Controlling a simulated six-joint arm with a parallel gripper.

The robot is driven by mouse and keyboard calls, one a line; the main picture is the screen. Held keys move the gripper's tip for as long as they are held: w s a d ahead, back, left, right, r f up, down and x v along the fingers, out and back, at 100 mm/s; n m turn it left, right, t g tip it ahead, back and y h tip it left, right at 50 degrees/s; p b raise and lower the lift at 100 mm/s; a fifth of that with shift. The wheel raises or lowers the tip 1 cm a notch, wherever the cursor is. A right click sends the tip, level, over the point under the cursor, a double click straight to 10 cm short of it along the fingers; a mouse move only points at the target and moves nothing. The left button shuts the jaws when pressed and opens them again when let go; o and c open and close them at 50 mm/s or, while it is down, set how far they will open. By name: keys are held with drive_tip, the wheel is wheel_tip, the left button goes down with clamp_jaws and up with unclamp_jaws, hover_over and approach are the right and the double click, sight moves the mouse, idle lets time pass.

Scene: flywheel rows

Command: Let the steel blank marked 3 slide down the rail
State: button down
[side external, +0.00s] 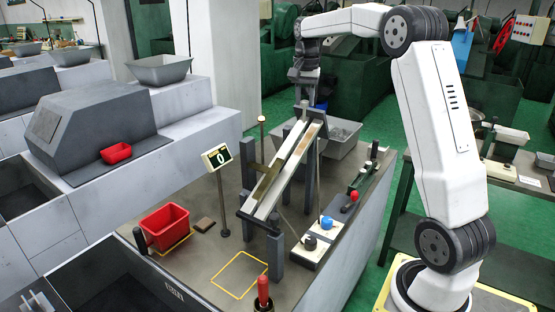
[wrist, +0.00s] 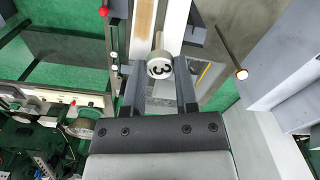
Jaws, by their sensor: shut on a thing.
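The steel blank marked 3 (wrist: 160,66) is a round, light-grey piece with a black 3 on its face, in the middle of the wrist view. My gripper (wrist: 158,85) is shut on it, one dark finger on each side. In the side view my gripper (side external: 303,104) is at the upper end of the sloping rail (side external: 264,207); the blank cannot be made out there. The rail's pale channel also shows beyond the blank in the wrist view (wrist: 176,25). Whether the blank touches the rail is unclear.
A red bin (side external: 165,226) and a counter sign reading 0 (side external: 217,158) stand left of the rail. A yellow square outline (side external: 222,287) lies empty in front. Blue (side external: 327,222) and black (side external: 310,243) knobs sit right of it. A grey tray (side external: 345,148) is behind.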

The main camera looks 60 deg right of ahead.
sight(305, 106)
drive_tip(key=shift+f, duration=0.8)
drive_tip(key=shift+f, duration=1.65)
idle(2.0)
drive_tip(key=shift+c, duration=1.5)
unclamp_jaws()
drive_tip(key=shift+r, duration=3.5)
